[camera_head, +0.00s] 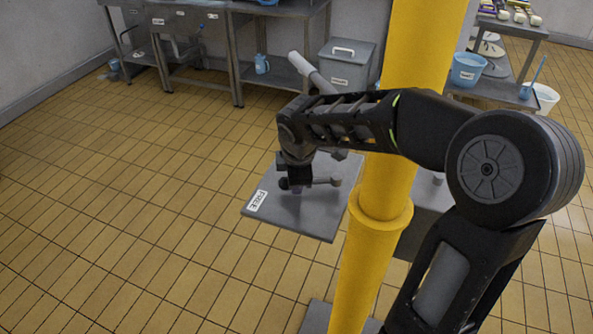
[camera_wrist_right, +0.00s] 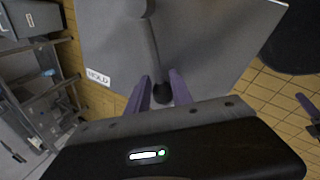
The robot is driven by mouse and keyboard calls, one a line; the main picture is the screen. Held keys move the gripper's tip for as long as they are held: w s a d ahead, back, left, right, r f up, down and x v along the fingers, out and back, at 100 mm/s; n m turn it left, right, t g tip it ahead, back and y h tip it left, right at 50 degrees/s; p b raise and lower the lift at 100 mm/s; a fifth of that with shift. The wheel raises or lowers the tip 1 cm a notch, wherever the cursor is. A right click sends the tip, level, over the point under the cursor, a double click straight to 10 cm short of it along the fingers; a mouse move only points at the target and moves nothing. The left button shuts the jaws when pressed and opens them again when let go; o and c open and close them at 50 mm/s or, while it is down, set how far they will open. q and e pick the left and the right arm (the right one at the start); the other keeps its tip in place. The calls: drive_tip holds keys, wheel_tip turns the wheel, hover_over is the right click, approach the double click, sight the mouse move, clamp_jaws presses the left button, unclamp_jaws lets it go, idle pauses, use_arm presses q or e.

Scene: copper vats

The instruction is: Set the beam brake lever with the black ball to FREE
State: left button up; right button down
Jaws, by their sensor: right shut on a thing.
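The grey brake plate (camera_head: 308,222) carries a FREE label (camera_head: 256,200) at its left corner in the head view. A HOLD label (camera_wrist_right: 98,77) shows at the plate's edge in the right wrist view. The grey lever (camera_wrist_right: 142,45) runs across the plate to its black ball (camera_wrist_right: 161,95). My right gripper (camera_wrist_right: 162,90) is shut on the black ball, one purple finger on each side. In the head view my right gripper (camera_head: 295,185) points down over the plate and mostly hides the ball. A purple finger at the wrist view's right edge looks like part of my left gripper (camera_wrist_right: 306,104).
A yellow column (camera_head: 380,205) stands right beside the plate. Behind are a steel table (camera_head: 285,75), a grey lidded bin (camera_head: 347,62) and a blue tub (camera_head: 467,68). The tiled floor (camera_head: 130,200) at left is clear.

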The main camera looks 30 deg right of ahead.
drive_tip(key=shift+s+a+n+y, duration=0.35)
drive_tip(key=shift+s+n, duration=0.25)
drive_tip(key=shift+n, duration=0.3)
drive_tip(key=c, duration=1.1)
unclamp_jaws()
drive_tip(key=shift+c, duration=0.2)
drive_tip(key=shift+s, duration=0.1)
drive_tip(key=d+v, duration=0.1)
drive_tip(key=v, duration=0.6)
drive_tip(key=shift+s+a+r, duration=0.15)
drive_tip(key=shift+a+r, duration=0.2)
drive_tip(key=shift+a, duration=0.2)
